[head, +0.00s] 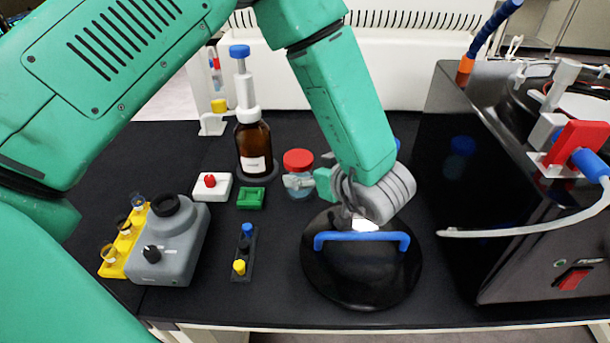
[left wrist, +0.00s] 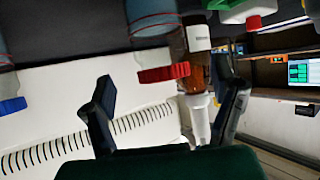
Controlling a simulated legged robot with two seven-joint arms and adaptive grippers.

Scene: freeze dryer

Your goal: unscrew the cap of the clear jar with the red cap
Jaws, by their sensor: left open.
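The clear jar (head: 300,188) with the red cap (head: 298,158) stands upright on the black bench top, left of my forearm. My left gripper (head: 304,181) is at the jar's front right side in the head view, partly hiding the jar body below the cap. In the left wrist view, which looks upside down, the red cap (left wrist: 165,73) and the clear jar body (left wrist: 153,22) show between the two spread fingers of the open left gripper (left wrist: 163,80). The fingers look clear of the cap. My right gripper is in neither view.
A brown dispenser bottle (head: 254,150) stands left of the jar. A black round lid (head: 360,275) with a blue handle lies in front. A grey device (head: 180,250) and small racks are at left, the black freeze dryer (head: 525,235) at right. Blue caps show behind my forearm.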

